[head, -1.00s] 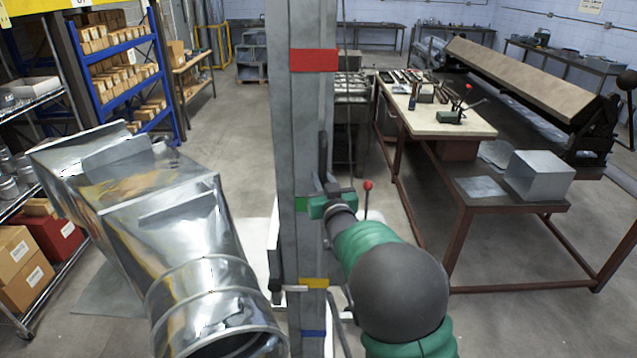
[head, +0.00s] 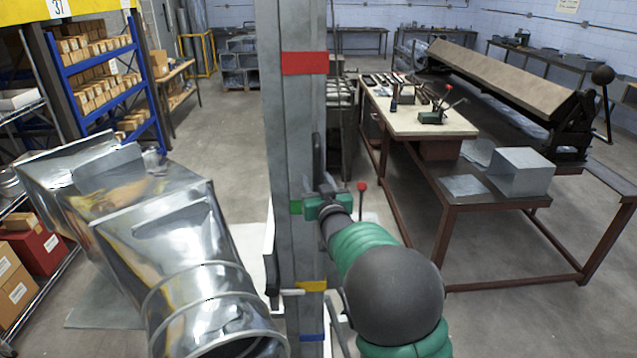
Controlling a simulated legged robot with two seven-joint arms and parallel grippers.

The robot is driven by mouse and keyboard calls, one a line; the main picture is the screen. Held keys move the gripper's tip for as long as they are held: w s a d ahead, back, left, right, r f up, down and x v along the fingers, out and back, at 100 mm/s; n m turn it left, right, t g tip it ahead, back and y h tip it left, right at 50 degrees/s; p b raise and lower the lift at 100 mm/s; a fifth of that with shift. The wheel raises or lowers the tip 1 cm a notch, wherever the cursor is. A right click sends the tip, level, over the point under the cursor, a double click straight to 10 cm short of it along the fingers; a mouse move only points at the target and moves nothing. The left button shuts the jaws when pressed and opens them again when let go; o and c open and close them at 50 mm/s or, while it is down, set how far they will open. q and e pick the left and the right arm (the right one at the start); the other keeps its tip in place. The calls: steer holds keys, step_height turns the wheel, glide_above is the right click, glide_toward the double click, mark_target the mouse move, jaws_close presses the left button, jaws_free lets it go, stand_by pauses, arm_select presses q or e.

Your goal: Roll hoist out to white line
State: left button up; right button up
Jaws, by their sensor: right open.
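The hoist's grey upright mast (head: 291,130) stands close in front of me in the head view, with red, green, yellow and blue bands. My right gripper (head: 320,207) is at the mast beside the green band. Its jaws are open around or against a dark upright handle on the mast; I cannot tell which. A shiny sheet-metal duct fitting (head: 175,245) is at the left of the mast, its round end toward me. What supports it is hidden. My left gripper is not in view. I cannot make out a white line on the floor.
A workbench (head: 420,118) with tools and a lower table holding a metal box (head: 520,172) stand at the right. A blue shelf rack (head: 100,84) and a wire shelf with boxes stand at the left. Bare floor (head: 215,130) lies beyond the duct.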

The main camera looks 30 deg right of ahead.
steer(key=shift+a+f, duration=0.1)
steer(key=shift+a, duration=0.15)
steer(key=b+v, duration=0.5)
steer(key=v, duration=1.1)
steer(key=shift+s+d+b, duration=0.25)
steer(key=shift+s+b, duration=0.15)
